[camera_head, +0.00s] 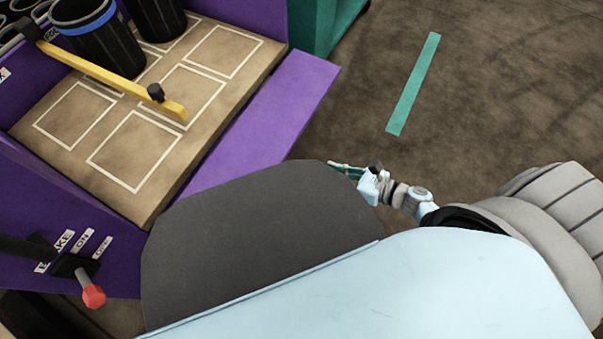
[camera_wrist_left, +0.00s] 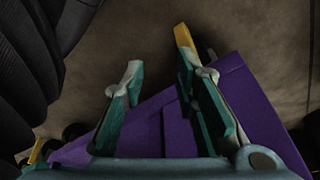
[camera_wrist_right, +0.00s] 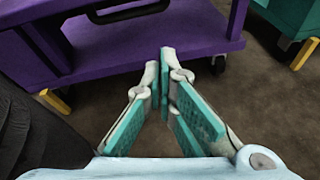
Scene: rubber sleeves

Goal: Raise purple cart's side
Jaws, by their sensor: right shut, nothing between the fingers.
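The purple cart (camera_head: 22,190) stands at the left of the head view, with a tan deck marked with white squares. A flat purple side panel (camera_head: 270,120) extends along the deck's right edge and looks folded down. A yellow bar (camera_head: 110,75) crosses above the deck. My right gripper (camera_head: 334,166) is shut and empty, just right of the panel. In the right wrist view its fingertips (camera_wrist_right: 164,60) meet before purple cart parts (camera_wrist_right: 110,48). My left gripper (camera_wrist_left: 165,75) is open and empty over a purple surface (camera_wrist_left: 160,125); the head view does not show it.
Black sleeves (camera_head: 105,45), one with a blue band, stand on the deck. A red-knobbed brake lever (camera_head: 92,295) sticks out at the cart's near side. A teal cart (camera_head: 320,25) stands behind. The brown floor to the right is open, with a green stripe (camera_head: 413,85).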

